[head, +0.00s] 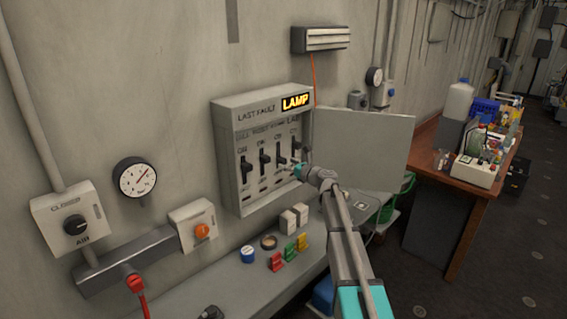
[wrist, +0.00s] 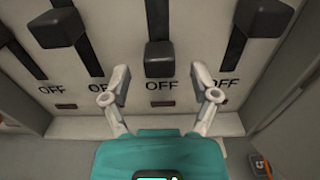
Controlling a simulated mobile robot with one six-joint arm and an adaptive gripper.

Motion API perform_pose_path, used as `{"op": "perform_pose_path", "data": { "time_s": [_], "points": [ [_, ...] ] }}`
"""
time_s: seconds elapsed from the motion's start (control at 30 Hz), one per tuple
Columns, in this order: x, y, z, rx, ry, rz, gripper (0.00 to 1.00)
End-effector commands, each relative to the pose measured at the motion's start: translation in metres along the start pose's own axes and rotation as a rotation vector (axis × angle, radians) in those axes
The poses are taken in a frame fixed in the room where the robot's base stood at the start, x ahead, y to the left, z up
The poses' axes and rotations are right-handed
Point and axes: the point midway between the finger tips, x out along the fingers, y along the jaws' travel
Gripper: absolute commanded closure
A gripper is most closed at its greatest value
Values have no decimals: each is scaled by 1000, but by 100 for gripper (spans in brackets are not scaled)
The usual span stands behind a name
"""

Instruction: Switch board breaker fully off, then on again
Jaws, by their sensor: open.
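The breaker panel (head: 262,150) is a pale grey wall box with its door swung open to the right. It holds a row of black lever breakers over OFF labels; the name strip above them is too small to read surely. In the wrist view, the third breaker lever (wrist: 158,58) has its block low in its slot, near OFF, while the neighbouring blocks (wrist: 56,27) and (wrist: 262,16) sit higher. My gripper (wrist: 160,70) is open, with one finger on each side of that third lever. I cannot tell whether they touch it. In the head view, my gripper (head: 300,170) partly covers the panel's lower right.
The open door (head: 365,140) stands close to the right of my arm. A ledge (head: 215,290) below carries small coloured blocks (head: 290,250). A cluttered wooden table (head: 465,190) stands right.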

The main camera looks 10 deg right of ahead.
Motion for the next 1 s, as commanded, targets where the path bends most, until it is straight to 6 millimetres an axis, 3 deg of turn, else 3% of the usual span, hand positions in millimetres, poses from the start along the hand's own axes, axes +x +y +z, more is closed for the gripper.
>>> {"op": "perform_pose_path", "data": {
  "time_s": [0.2,0.63,1.0],
  "points": [
    [21,-1,0,0,0,0,23],
    [25,0,0,0,0,-1,23],
    [25,-1,0,0,0,-1,90]
  ]
}}
